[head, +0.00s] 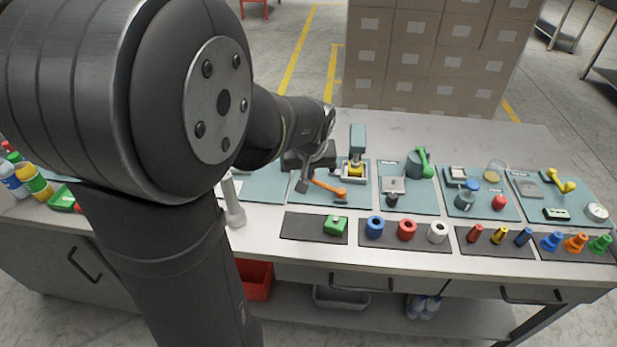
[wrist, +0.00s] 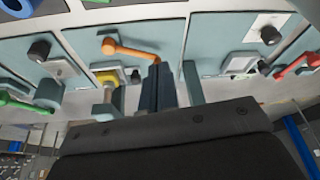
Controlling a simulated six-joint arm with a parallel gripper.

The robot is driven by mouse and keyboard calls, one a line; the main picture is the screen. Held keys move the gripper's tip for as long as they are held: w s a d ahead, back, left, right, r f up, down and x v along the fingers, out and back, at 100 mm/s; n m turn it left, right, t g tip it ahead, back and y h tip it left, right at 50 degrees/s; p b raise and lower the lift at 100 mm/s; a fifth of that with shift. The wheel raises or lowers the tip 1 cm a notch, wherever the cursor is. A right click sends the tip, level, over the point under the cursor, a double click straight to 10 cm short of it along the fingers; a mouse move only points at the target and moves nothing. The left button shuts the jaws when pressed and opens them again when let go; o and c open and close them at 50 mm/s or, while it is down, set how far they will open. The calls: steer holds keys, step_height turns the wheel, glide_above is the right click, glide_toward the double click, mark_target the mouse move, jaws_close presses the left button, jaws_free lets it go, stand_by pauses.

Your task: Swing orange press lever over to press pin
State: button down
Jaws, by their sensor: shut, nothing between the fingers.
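The orange press lever (head: 327,187) lies across a teal panel, its round knob toward the right in the head view. It also shows in the wrist view (wrist: 130,50), knob at the left. A press with a teal upright head (head: 358,140) and a yellow part (head: 355,169) at its base stands just behind the lever; the yellow part shows in the wrist view (wrist: 108,76). My gripper (head: 302,186) is shut and empty, pointing down beside the lever's left, knobless end. In the wrist view the shut fingers (wrist: 157,88) come close to that end; contact cannot be told. I cannot pick out the press pin.
A panel with a green-handled device (head: 420,163) lies right of the press. The back of the table is clear.

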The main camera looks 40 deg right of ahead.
steer(key=shift+v, duration=1.35)
steer(key=shift+f, duration=0.1)
steer(key=x, duration=1)
steer(key=shift+s+d, duration=0.15)
steer(key=shift+d+f+n+y, duration=0.1)
steer(key=shift+d+n+y, duration=0.2)
steer(key=shift+n, duration=0.6)
steer(key=shift+s+a+n+t, duration=0.15)
steer(key=shift+n+t, duration=0.15)
steer(key=shift+n, duration=0.1)
